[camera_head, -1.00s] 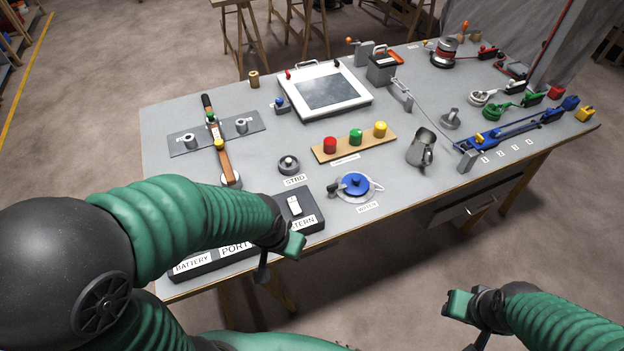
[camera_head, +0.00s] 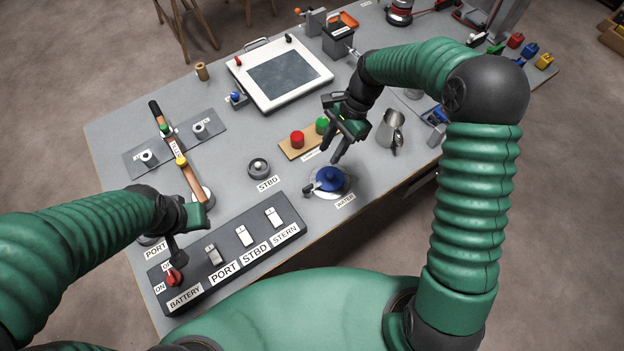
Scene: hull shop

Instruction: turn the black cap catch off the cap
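The blue cap (camera_head: 330,178) sits on a pale round fitting behind the WATER label (camera_head: 345,201), near the table's front edge. The black cap catch (camera_head: 309,189) lies at the cap's left side, touching or very close to it. My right gripper (camera_head: 331,153) reaches in from the right and points down, just above and behind the cap, apart from it. Its two dark fingers look spread, with nothing between them. My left gripper (camera_head: 178,250) hangs over the left end of the switch panel; its fingers are too dark and overlapped to read.
The black switch panel (camera_head: 293,212) has a red battery switch (camera_head: 174,278) under my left gripper. A STBD knob (camera_head: 259,168) stands left of the cap. A board with red and green buttons (camera_head: 297,140) lies behind, and a metal jug (camera_head: 391,130) stands to the right.

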